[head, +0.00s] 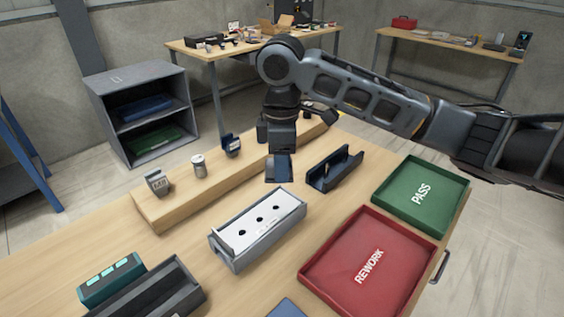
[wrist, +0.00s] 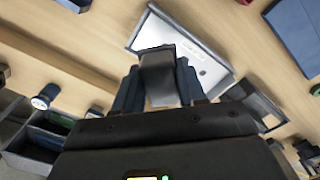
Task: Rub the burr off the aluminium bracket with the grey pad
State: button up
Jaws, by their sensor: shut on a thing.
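The aluminium bracket (head: 262,217) appears as a pale plate with three dark holes, set in a grey fixture (head: 236,262) on the table. In the wrist view part of the pale plate (wrist: 212,70) shows beyond my fingers. My gripper (head: 278,170) hangs above the table, just behind the fixture in the head view. In the wrist view my gripper is shut on a dark grey block, which looks like the grey pad (wrist: 157,72). The pad covers part of the plate there; I cannot tell whether they touch. I cannot make out the burr.
A dark channel-shaped holder (head: 333,170) stands right of my gripper. A red REWORK tray (head: 318,285) and a green PASS tray (head: 460,187) lie on the right. A wooden ledge (head: 180,207) with small parts runs behind. A teal box (head: 112,282) sits front left.

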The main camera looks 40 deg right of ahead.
jog(key=shift+r+p, duration=0.3)
jog(key=shift+r, duration=2.2)
jog(key=shift+s, duration=0.1)
